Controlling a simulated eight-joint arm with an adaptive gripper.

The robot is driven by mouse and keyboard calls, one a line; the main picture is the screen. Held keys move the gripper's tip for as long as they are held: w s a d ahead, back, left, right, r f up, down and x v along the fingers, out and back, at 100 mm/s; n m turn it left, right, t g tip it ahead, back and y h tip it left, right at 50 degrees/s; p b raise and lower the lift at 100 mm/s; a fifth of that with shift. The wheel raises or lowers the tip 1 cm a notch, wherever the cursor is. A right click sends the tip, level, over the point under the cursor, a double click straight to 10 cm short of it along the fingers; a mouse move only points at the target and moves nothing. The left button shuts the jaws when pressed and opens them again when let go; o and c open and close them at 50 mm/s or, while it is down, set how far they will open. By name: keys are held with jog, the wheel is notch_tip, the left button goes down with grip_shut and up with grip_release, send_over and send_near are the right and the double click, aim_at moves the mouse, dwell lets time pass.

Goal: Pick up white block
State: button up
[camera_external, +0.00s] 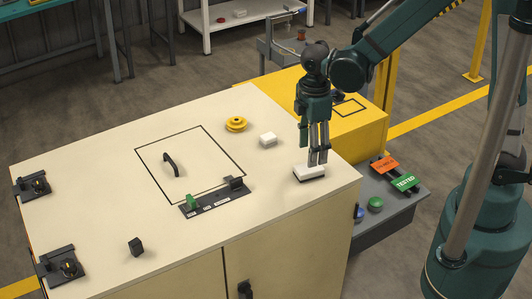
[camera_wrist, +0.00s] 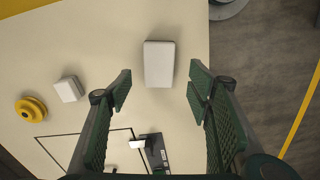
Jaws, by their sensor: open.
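A larger white block (camera_external: 309,172) lies flat on the cream cabinet top near its right edge. It shows in the wrist view as an upright white rectangle (camera_wrist: 159,64), in line with the gap between my fingers. A smaller white block (camera_external: 268,139) lies farther back, and it shows at the left in the wrist view (camera_wrist: 69,88). My gripper (camera_external: 318,161) points down just over the larger block. In the wrist view my gripper (camera_wrist: 160,84) is open and empty, a finger on each side. Its exact height above the block is hard to tell.
A yellow spool (camera_external: 236,124) sits left of the smaller block. A dark panel (camera_external: 214,199) with a green switch and a hatch handle (camera_external: 170,164) stand to the left. A black knob (camera_external: 135,246) is near the front edge. The cabinet top around the larger block is clear.

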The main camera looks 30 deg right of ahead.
aim_at(309, 171)
jog(key=shift+f, duration=0.95)
jog(key=shift+f, duration=0.2)
jog(key=shift+w+f, duration=0.1)
jog(key=shift+f, duration=2.3)
jog(key=c, duration=1)
